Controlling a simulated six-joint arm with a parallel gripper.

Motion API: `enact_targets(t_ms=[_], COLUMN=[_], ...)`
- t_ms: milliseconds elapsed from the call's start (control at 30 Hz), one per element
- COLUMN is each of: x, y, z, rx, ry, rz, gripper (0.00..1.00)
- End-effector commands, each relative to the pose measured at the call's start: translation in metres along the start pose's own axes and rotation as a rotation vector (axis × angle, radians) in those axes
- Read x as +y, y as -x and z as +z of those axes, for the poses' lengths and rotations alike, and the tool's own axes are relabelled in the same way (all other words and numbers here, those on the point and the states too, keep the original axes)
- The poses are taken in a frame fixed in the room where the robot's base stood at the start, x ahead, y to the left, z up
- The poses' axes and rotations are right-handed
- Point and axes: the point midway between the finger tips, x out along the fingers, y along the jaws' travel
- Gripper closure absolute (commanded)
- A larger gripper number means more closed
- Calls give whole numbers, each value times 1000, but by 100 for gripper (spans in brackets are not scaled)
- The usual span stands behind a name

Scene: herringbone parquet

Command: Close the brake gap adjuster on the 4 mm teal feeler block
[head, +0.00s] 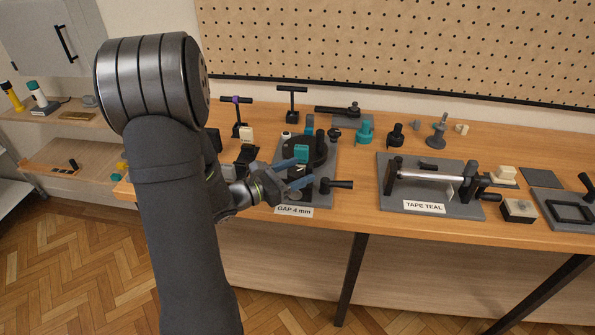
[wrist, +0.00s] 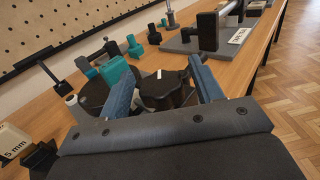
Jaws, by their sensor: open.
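The brake gap adjuster is a dark fixture on a grey base plate (head: 325,201) with a "GAP 4 mm" label (head: 293,210). A teal block (head: 301,153) sits at it, by a dark round body; in the wrist view the teal block (wrist: 117,73) is partly hidden behind the left finger. My gripper (head: 307,172) is open, its blue fingers low over the fixture. In the wrist view a black lobed knob (wrist: 163,92) with a white mark lies between the fingers of my gripper (wrist: 161,72). I cannot tell whether either finger touches the knob.
A black side handle (head: 338,184) sticks out at the plate's right. A "5 mm" block (wrist: 14,143) stands left in the wrist view. A "TAPE TEAL" fixture (head: 440,207) stands to the right, with bare bench between. Posts and small parts stand behind.

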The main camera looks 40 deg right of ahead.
Motion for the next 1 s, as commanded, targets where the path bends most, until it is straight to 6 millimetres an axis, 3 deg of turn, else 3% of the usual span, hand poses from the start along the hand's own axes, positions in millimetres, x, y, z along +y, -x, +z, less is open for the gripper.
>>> enact_targets(t_ms=[367, 600, 833, 1000], x=[0, 0, 0, 0], y=[-6, -6, -6, -6], z=[0, 0, 0, 0], rx=[1, 0, -2, -3], ry=[0, 0, 0, -2], rz=[1, 0, -42, -175], gripper=[40, 85, 85, 85])
